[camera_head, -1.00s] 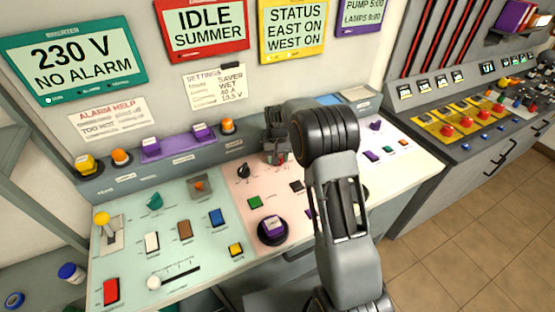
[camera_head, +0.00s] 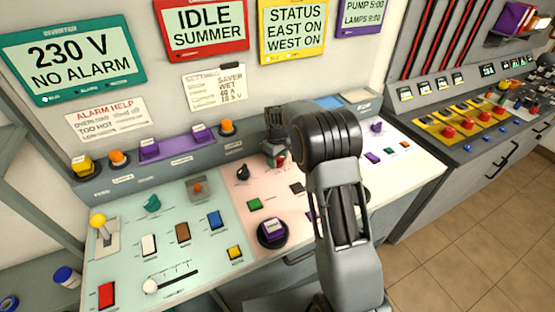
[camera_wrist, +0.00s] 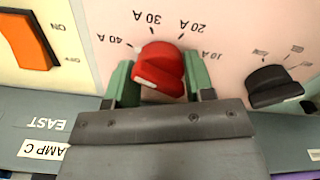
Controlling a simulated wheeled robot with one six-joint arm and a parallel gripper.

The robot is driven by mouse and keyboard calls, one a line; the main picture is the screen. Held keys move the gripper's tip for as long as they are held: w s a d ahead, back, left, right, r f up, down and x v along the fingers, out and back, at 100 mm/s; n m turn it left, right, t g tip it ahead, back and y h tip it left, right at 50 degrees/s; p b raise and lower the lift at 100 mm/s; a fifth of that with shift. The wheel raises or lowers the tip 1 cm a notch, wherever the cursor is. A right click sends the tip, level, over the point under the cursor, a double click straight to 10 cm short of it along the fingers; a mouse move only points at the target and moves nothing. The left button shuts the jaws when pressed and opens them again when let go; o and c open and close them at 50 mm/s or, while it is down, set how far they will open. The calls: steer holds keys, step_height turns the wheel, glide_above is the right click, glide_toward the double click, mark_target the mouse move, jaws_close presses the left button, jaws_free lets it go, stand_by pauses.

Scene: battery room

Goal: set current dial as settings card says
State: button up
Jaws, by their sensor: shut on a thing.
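The current dial (camera_wrist: 160,66) is a red knob on the pale pink panel. In the wrist view its scale appears upside down, with marks from 10 A to 40 A. A white stripe shows on the knob's near side; I cannot tell surely which mark it points to. My gripper (camera_wrist: 165,82) is shut on the dial, one green finger on each side. In the head view the dial (camera_head: 281,162) is partly hidden by my gripper (camera_head: 277,150).
A black knob (camera_wrist: 272,86) stands right of the dial in the wrist view, close to my gripper. An orange rocker switch (camera_wrist: 27,42) is on the left. A purple-topped round knob (camera_head: 272,232) and several coloured buttons are on the desk nearer the front.

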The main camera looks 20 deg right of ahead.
stand_by(0.3)
steer(key=o, duration=0.9)
steer(key=shift+r, duration=0.1)
step_height(320, 180, up, 14)
steer(key=shift+f+b, duration=0.2)
steer(key=shift+b, duration=0.1)
